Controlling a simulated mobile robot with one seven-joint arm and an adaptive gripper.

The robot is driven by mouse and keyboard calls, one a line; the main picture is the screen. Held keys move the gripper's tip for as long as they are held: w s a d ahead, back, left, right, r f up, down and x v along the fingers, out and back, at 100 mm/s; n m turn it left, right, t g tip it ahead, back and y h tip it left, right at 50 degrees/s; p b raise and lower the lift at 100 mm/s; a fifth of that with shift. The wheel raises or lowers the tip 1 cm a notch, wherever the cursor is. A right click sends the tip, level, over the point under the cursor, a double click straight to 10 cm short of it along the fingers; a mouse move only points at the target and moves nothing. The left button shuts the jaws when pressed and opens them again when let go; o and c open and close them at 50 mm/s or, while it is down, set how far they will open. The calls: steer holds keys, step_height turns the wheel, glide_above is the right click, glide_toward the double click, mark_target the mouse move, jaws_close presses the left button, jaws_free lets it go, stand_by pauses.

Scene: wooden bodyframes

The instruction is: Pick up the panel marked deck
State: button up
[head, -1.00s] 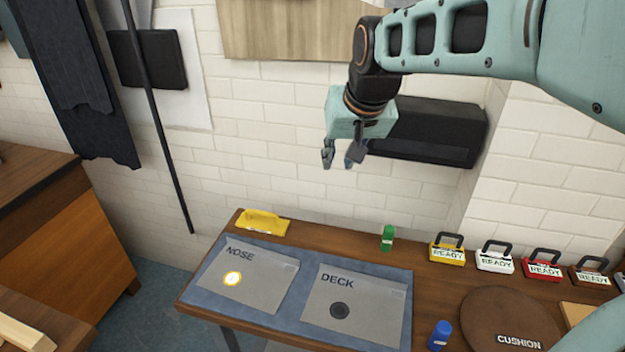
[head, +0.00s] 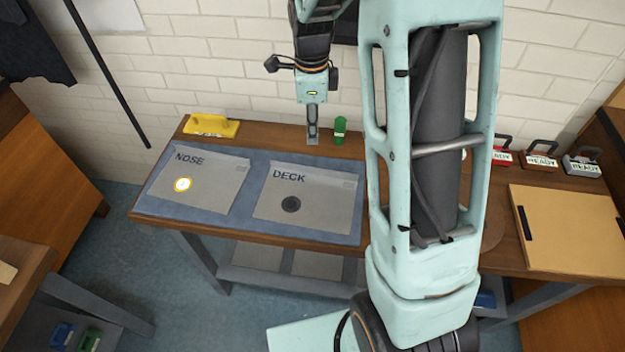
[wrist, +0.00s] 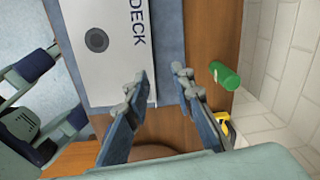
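The grey deck panel (head: 325,205), marked DECK with a dark round disc, lies flat on the blue mat (head: 150,207). The same deck panel shows at the upper left of the wrist view (wrist: 115,20). My gripper (head: 312,142) points down near the panel's far edge in the head view. In the wrist view my gripper (wrist: 160,74) is open and empty, its fingers apart near the lettered edge of the panel. I cannot tell its exact height above the panel. The grey nose panel (head: 210,188) lies left of it with a white and yellow disc.
A green bottle (head: 340,130) stands close to my gripper, behind the deck panel; it also shows in the wrist view (wrist: 223,75). A yellow object (head: 211,127) lies at the table's back left. My arm hides the table's middle right. A tan board (head: 570,230) lies at right.

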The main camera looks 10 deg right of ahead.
mark_target(307, 195)
steer(key=f, duration=0.2)
steer(key=f+m, duration=0.1)
steer(key=f, duration=0.2)
steer(key=s+f+m, duration=0.1)
steer(key=f, duration=0.1)
steer(key=shift+d+f+g, duration=0.2)
steer(key=shift+d+g, duration=0.05)
steer(key=shift+g, duration=0.05)
steer(key=shift+a+f, duration=0.15)
steer(key=shift+f, duration=1.3)
steer(key=shift+a+f, duration=0.1)
steer(key=shift+f, duration=1.3)
jaws_close()
steer(key=shift+r, duration=0.1)
